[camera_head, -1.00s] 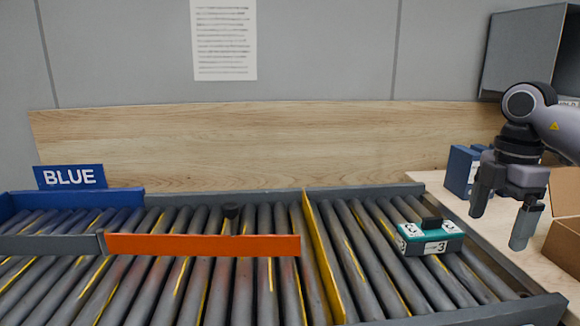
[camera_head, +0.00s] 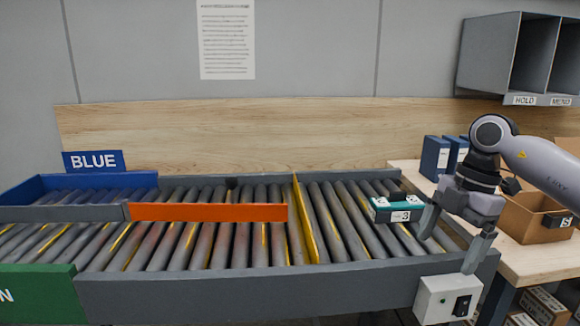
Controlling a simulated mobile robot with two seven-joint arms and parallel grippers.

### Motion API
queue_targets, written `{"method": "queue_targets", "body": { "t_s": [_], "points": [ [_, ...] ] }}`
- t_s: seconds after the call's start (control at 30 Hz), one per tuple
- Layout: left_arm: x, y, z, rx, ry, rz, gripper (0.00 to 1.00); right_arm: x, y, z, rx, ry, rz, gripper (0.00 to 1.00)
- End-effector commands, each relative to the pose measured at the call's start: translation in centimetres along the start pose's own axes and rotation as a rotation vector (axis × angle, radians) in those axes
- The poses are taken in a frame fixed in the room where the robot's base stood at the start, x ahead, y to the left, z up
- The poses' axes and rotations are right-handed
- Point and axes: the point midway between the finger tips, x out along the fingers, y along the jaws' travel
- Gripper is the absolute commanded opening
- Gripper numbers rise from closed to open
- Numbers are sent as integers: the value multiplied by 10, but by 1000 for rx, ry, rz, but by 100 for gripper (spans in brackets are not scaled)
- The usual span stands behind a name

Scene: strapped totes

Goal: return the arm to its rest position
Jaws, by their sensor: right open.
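My right arm comes in from the right edge. Its gripper (camera_head: 454,238) is open and empty, with its fingers pointing down and spread apart. In the picture it is just right of the teal tote (camera_head: 383,214), over the right end of the conveyor. One finger appears close to the tote's right side; I cannot tell the gap. My left gripper is not in view.
The roller conveyor has an orange bar (camera_head: 208,212), a yellow divider (camera_head: 305,220), and a BLUE sign (camera_head: 93,161). A white switch box (camera_head: 447,299) is on the front rail. At right are a side table (camera_head: 530,262), blue binders (camera_head: 434,157), a cardboard box (camera_head: 520,216) and a wall shelf (camera_head: 490,55).

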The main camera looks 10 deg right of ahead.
Motion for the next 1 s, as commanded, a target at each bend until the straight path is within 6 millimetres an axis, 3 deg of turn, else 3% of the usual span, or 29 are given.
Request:
{"method": "queue_targets", "body": {
  "t_s": [0.1, 0.3, 0.5, 0.6, 0.8, 1.0],
  "points": [
    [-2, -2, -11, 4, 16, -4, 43, 37, 12, -49, -173, 172, 19, 94],
    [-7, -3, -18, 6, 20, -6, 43, 85, 19, -144, -412, 542, 127, 94],
    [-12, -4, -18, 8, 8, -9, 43, 103, 15, -226, -490, 916, 319, 94],
    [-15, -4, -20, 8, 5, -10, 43, 103, 13, -254, -459, 1079, 440, 94],
    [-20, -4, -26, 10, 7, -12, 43, 97, 18, -282, -263, 1317, 710, 94],
    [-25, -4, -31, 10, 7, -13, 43, 106, 25, -270, 79, 1385, 956, 94]
  ]
}}
